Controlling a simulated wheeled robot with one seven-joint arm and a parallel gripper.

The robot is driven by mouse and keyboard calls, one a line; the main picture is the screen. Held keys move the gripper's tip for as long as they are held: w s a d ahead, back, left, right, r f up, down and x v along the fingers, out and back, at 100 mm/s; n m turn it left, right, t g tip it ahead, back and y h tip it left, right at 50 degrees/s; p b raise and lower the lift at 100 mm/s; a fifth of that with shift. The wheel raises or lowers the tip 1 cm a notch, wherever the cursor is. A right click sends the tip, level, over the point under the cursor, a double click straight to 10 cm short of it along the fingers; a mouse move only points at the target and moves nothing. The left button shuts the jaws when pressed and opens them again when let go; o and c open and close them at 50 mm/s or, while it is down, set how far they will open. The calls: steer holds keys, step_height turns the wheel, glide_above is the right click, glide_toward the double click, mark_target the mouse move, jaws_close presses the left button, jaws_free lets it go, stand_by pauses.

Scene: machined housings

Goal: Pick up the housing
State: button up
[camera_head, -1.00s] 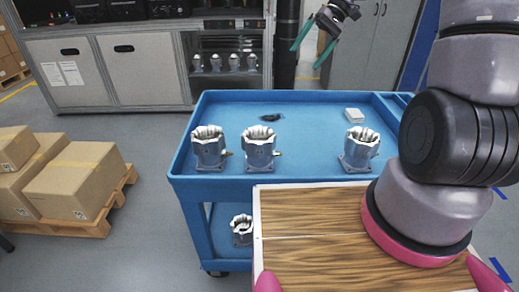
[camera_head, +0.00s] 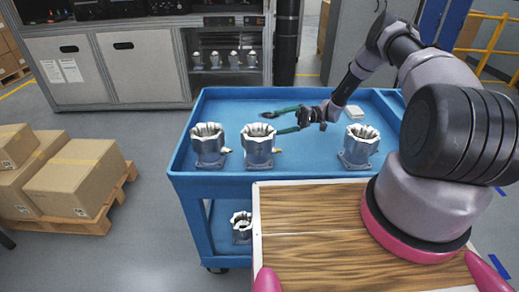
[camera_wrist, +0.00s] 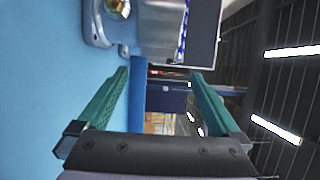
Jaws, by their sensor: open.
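Three silver machined housings stand upright on the blue cart top: a left one (camera_head: 208,147), a middle one (camera_head: 257,149) and a right one (camera_head: 357,149). My gripper (camera_head: 271,123) is over the cart, pointing left, with its two green fingers spread and nothing between them. Its fingertips are just behind and above the middle housing in the head view. In the wrist view, my gripper (camera_wrist: 161,74) is open, and one housing (camera_wrist: 160,22) with a brass fitting shows ahead of the fingertips, cut off by the top edge. I cannot tell which housing that is.
The blue cart (camera_head: 225,102) has raised rims. A white block (camera_head: 354,112) lies at its back right. Another housing (camera_head: 241,228) sits on the lower shelf. A wooden board (camera_head: 310,235) is in front. Boxes (camera_head: 80,180) on a pallet stand at left.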

mark_target(257, 128)
steer(key=x, duration=1)
steer(key=shift+f, duration=0.25)
jaws_close()
